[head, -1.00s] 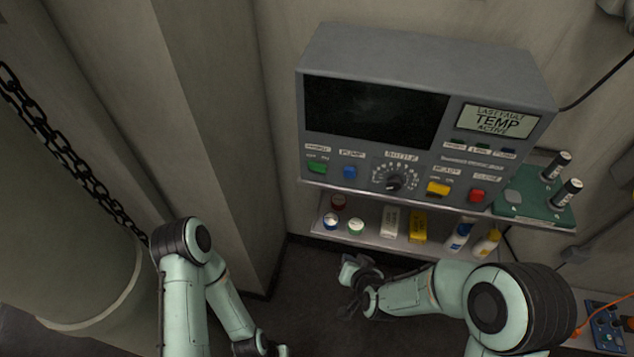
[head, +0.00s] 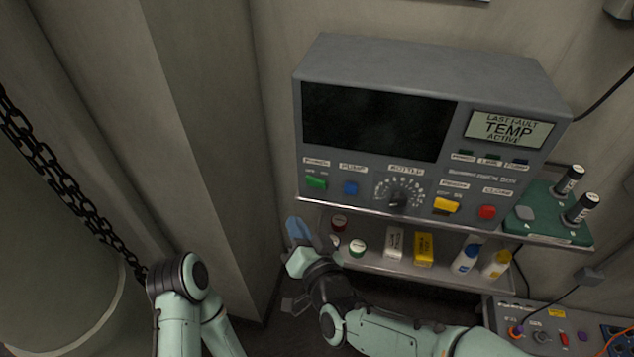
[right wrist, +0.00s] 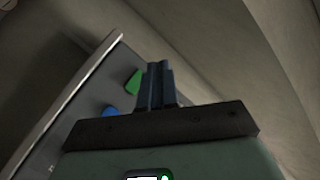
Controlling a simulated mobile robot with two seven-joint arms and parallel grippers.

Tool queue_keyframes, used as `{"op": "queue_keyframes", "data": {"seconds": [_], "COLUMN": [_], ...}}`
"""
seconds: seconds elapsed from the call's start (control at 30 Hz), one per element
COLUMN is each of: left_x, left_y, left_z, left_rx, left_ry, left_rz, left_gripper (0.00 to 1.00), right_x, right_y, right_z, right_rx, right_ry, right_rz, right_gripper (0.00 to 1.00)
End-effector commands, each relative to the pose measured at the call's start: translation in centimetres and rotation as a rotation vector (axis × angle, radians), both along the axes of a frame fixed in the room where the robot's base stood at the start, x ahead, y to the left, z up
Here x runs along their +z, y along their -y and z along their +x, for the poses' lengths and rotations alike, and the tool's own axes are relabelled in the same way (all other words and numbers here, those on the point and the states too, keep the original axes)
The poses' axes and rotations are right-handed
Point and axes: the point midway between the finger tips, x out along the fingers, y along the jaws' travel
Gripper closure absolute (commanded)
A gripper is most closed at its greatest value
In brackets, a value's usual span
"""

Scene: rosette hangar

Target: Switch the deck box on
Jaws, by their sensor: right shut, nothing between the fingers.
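The deck box (head: 420,75) is a grey housing on a wall shelf, with a dark, blank large screen (head: 375,122). Its small display (head: 508,129) reads "LAST FAULT TEMP ACTIVE". The green power switch (head: 316,182) sits at the panel's lower left, marked off and on. It also shows in the right wrist view (right wrist: 133,83). My right gripper (head: 296,229) is shut and empty, below the green switch and apart from it in the head view. Its closed fingers (right wrist: 158,82) point up. My left gripper is outside the head view; only its arm shows.
A blue pump button (head: 350,188), a dial (head: 398,198), a yellow switch (head: 446,206) and a red button (head: 487,213) line the panel. The lower shelf (head: 400,265) holds jars, boxes and bottles. A wall corner and a chain (head: 70,195) stand left.

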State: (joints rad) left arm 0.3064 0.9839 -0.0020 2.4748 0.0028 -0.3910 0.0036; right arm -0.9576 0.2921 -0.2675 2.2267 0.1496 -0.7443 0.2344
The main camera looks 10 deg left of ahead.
Motion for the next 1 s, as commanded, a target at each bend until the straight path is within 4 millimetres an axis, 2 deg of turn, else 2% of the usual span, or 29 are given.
{"op": "queue_keyframes", "data": {"seconds": [0.43, 0.6, 0.8, 1.0], "left_x": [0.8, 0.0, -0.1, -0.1], "left_y": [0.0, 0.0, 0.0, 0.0], "left_z": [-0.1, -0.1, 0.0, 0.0], "left_rx": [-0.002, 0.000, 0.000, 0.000], "left_ry": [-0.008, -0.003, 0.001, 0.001], "left_rz": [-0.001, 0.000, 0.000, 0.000], "left_gripper": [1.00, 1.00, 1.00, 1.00], "right_x": [0.0, -0.2, -0.1, -0.1], "right_y": [1.1, 1.4, 1.5, 1.5], "right_z": [5.7, 7.4, 8.3, 8.4], "right_rx": [-0.003, -0.003, -0.002, 0.000], "right_ry": [-0.001, 0.001, -0.001, -0.001], "right_rz": [-0.003, 0.000, -0.001, -0.001], "right_gripper": [1.00, 1.00, 1.00, 1.00]}}
